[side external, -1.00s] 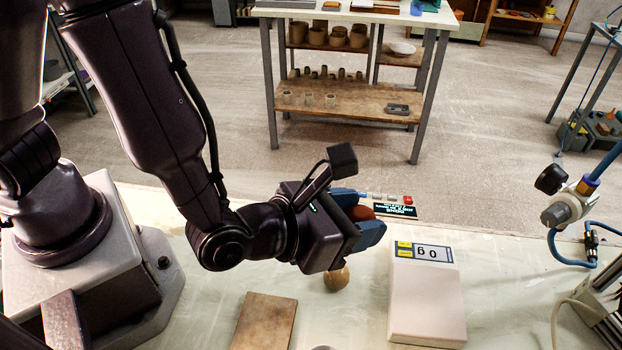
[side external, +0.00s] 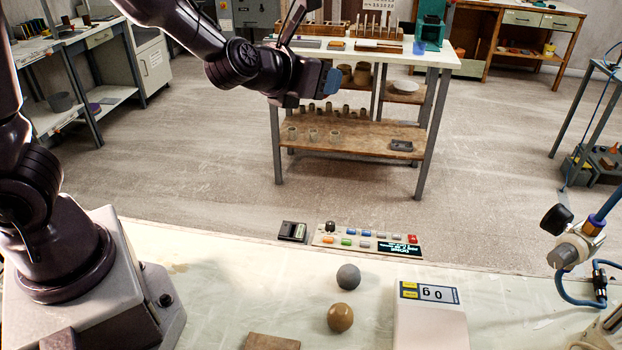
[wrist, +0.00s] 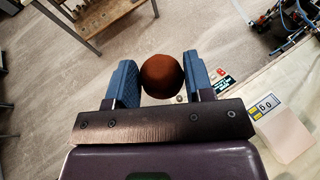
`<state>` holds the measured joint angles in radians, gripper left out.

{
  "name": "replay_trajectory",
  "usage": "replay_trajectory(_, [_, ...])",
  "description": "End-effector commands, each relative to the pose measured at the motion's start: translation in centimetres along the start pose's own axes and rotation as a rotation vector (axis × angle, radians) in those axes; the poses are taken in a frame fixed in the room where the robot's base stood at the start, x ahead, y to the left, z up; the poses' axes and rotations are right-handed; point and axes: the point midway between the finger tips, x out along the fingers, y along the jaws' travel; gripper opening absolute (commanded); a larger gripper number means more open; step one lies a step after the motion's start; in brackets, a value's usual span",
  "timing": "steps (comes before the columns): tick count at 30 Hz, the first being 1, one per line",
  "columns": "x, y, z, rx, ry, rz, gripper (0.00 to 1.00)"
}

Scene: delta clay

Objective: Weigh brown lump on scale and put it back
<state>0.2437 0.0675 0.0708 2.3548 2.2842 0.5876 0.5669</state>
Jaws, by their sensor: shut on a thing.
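My gripper (side external: 322,82) is raised high above the far side of the table, seen against the back workbench. In the wrist view its blue fingers (wrist: 158,82) are shut on a reddish-brown round lump (wrist: 162,74). In the side view the fingers hide that lump. The white scale (side external: 428,325) stands on the table at the front right, its plate empty and its display (side external: 430,293) reading 0 g upside down. The scale also shows at the right of the wrist view (wrist: 288,137), below and apart from the lump.
A grey ball (side external: 348,276) and a tan ball (side external: 340,317) lie left of the scale. A brown board (side external: 270,342) is at the front edge of the picture. A button panel (side external: 365,239) lies along the far table edge. A valve with blue hose (side external: 575,240) stands at right.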

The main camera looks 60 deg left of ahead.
Motion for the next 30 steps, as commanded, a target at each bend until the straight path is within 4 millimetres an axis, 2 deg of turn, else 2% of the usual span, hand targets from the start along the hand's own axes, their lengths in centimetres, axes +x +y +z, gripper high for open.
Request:
replay_trajectory(4, [-0.1,-0.8,-0.3,0.008,0.000,-0.018,0.19])
replay_trajectory(8, [-0.1,-3.0,-2.6,0.035,0.006,-0.069,0.19])
replay_trajectory(14, [-0.6,-8.2,-9.3,0.098,0.010,-0.214,0.19])
replay_trajectory(21, [-2.9,-13.4,-18.1,0.166,0.009,-0.385,0.19])
replay_trajectory(27, [-6.0,-16.1,-24.8,0.222,0.007,-0.521,0.19])
replay_trajectory(30, [-7.5,-16.9,-27.4,0.245,0.004,-0.579,0.19])
